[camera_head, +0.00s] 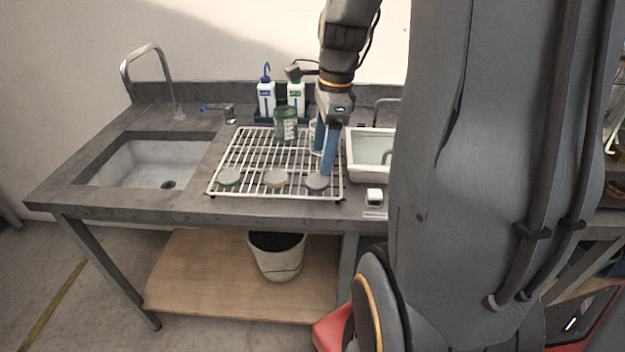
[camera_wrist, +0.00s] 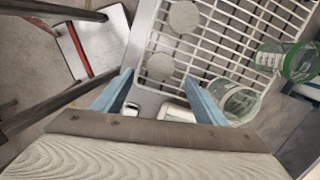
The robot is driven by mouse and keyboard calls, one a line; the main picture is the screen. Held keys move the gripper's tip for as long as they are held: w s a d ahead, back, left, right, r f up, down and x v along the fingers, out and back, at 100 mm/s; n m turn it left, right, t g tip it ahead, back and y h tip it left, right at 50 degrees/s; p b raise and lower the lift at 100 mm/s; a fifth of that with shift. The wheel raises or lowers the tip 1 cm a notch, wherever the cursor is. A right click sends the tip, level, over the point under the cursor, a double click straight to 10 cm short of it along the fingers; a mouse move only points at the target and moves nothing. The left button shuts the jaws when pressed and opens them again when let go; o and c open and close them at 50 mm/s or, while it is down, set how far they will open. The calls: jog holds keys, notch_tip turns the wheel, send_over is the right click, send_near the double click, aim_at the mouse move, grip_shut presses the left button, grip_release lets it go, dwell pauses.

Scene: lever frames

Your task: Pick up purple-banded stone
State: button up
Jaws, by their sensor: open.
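The purple-banded stone (camera_head: 316,182) is a flat round grey disc at the front right corner of the white wire rack (camera_head: 213,186). In the wrist view a disc that matches its place (camera_wrist: 160,66) shows just beyond and between my fingertips; its band is not visible there. My gripper (camera_head: 323,164) points down with its blue fingers open, close above and behind the stone. In the wrist view both fingers of my gripper (camera_wrist: 157,77) are apart with nothing between them. I cannot tell whether a fingertip touches the stone.
A tan-banded stone (camera_head: 276,178) and a green-banded stone (camera_head: 229,177) lie left on the rack. A green jar (camera_head: 286,124) and a clear jar (camera_wrist: 238,102) stand behind. A white basin (camera_head: 371,172) and small white block (camera_head: 374,196) are at right; a sink (camera_head: 150,165) is left.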

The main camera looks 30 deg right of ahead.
aim_at(317, 180)
jog(key=shift+w+a+f+p, duration=0.1)
jog(key=shift+a+f+p, duration=0.1)
jog(key=shift+f, duration=0.9)
jog(key=shift+w+a+f+p, duration=0.1)
jog(key=shift+f+p, duration=0.15)
jog(key=shift+f, duration=0.85)
jog(key=shift+a+f+p, duration=0.15)
jog(key=shift+f+p, duration=0.05)
jog(key=shift+f, duration=0.9)
jog(key=c, duration=1.2)
jog(key=shift+o, duration=0.2)
jog(key=shift+r, duration=0.15)
